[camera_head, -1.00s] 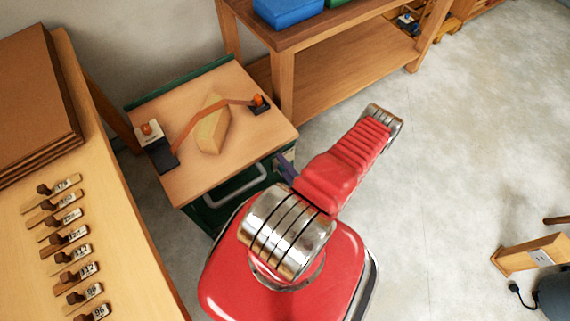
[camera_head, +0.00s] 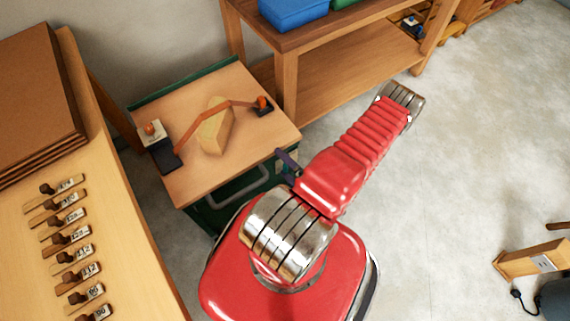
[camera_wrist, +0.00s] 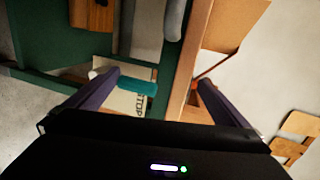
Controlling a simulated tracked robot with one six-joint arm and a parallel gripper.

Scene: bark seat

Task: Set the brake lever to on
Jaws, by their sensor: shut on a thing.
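In the wrist view a teal bar (camera_wrist: 138,86), apparently the brake lever, lies over a pale plate (camera_wrist: 128,103) lettered STOP, beside the green cabinet side. My gripper (camera_wrist: 158,79) has its dark purple fingers set wide on either side of it. The left fingertip meets the bar's left end; contact at the right fingertip is unclear against a wooden edge. In the head view a purple finger (camera_head: 288,160) shows at the front right side of the green cabinet (camera_head: 215,217); the lever itself is hidden there.
The cabinet's wooden top (camera_head: 190,190) carries a wooden block (camera_head: 215,128) and an orange-brown linkage (camera_head: 200,118). A workbench (camera_head: 300,38) stands behind, and a board with several tagged pegs (camera_head: 120,240) at left.

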